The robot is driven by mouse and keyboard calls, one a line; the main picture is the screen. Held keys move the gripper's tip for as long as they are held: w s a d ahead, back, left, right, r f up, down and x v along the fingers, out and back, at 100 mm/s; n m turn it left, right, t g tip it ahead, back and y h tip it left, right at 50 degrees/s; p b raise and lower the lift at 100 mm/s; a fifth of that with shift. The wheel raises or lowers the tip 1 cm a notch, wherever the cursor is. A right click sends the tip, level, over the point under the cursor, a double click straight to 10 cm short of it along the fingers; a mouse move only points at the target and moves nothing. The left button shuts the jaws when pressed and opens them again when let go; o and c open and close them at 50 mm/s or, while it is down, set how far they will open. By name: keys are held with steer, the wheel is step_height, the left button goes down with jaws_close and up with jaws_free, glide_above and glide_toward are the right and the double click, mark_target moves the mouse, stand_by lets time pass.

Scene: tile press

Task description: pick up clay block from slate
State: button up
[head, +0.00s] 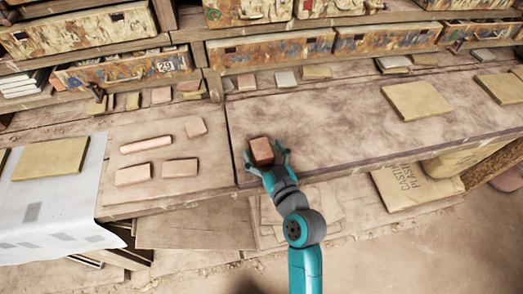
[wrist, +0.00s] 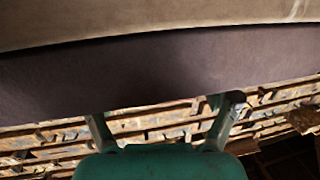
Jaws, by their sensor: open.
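The reddish-brown clay block (head: 262,150) is near the front left corner of the dark slate (head: 350,120) in the head view. My gripper (head: 266,156) is there, its two teal-and-grey fingers spread on either side of the block. I cannot tell whether the fingers touch it. In the wrist view my gripper (wrist: 166,112) has its fingers apart, with a broad purple-brown band beyond them. I cannot make out the block in that view.
Several clay pieces (head: 180,168) lie on the board left of the slate. A square tan tile (head: 417,100) lies on the slate's right part. Drawers and shelves (head: 268,48) line the back. A white cloth (head: 50,200) hangs at the left. The slate's middle is clear.

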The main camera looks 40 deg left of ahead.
steer(key=shift+w+a, duration=0.2)
steer(key=shift+a, duration=0.2)
steer(key=c, duration=1.5)
steer(key=shift+r, duration=0.1)
